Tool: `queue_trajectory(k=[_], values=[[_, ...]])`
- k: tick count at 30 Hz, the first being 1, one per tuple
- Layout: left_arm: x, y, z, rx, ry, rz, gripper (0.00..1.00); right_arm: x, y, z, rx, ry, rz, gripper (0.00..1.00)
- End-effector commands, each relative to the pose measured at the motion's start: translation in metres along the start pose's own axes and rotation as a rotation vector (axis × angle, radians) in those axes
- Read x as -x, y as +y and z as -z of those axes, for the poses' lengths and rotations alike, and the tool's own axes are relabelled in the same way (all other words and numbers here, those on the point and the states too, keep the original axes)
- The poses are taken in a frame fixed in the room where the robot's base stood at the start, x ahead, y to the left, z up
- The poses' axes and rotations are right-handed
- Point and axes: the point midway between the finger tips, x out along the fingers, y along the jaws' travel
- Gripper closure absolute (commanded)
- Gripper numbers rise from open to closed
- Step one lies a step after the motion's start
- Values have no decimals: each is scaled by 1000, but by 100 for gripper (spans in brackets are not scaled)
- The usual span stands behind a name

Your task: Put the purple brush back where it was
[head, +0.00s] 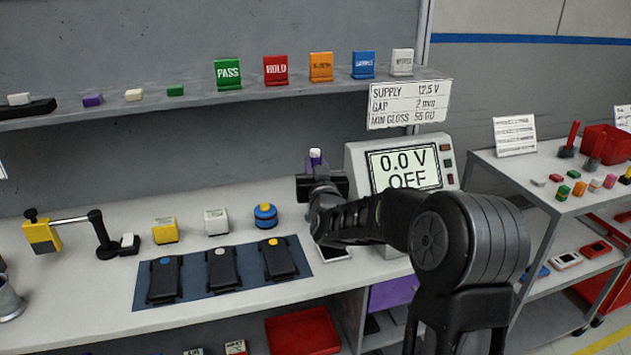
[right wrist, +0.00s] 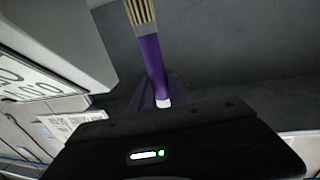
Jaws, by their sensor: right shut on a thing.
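My right gripper (head: 320,184) is shut on the purple brush (head: 315,157) above the rear of the bench, just left of the meter. In the head view only a small white and purple piece of the brush shows above the jaws. In the right wrist view the brush (right wrist: 150,62) has a purple handle, pale bristles at the top and a white end near my dark gripper body (right wrist: 180,140). The jaw tips are hard to make out there. My left gripper is not in view.
The meter (head: 404,164) reading "0.0 V OFF" stands close right of my gripper. A blue mat (head: 222,289) with several dark modules lies in front. A wall shelf (head: 200,108) with coloured signs runs above. A purple bin (head: 393,291) sits under the bench.

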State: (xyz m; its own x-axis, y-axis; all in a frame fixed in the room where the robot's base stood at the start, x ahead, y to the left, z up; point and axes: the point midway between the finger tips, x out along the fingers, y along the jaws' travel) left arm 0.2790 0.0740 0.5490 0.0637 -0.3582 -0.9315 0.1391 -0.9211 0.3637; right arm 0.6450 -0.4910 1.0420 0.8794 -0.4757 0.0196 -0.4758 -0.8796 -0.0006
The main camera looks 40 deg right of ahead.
Motion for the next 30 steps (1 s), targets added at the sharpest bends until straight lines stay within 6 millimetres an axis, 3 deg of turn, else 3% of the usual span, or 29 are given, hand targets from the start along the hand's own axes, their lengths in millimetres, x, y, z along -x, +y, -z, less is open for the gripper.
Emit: queue_trajectory(k=[1,9,16,17,18,24,30], values=[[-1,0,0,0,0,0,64,2,0,-18,3,-33,2,100],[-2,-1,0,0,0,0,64,3,2,-52,4,-36,0,100],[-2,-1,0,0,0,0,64,3,2,-54,3,-33,-1,100],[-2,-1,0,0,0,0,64,3,2,-54,3,-34,-1,79],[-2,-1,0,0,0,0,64,3,2,-54,3,-34,0,75],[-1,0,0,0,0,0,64,2,1,-49,2,-24,1,59],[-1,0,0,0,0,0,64,2,0,-46,2,-19,1,58]])
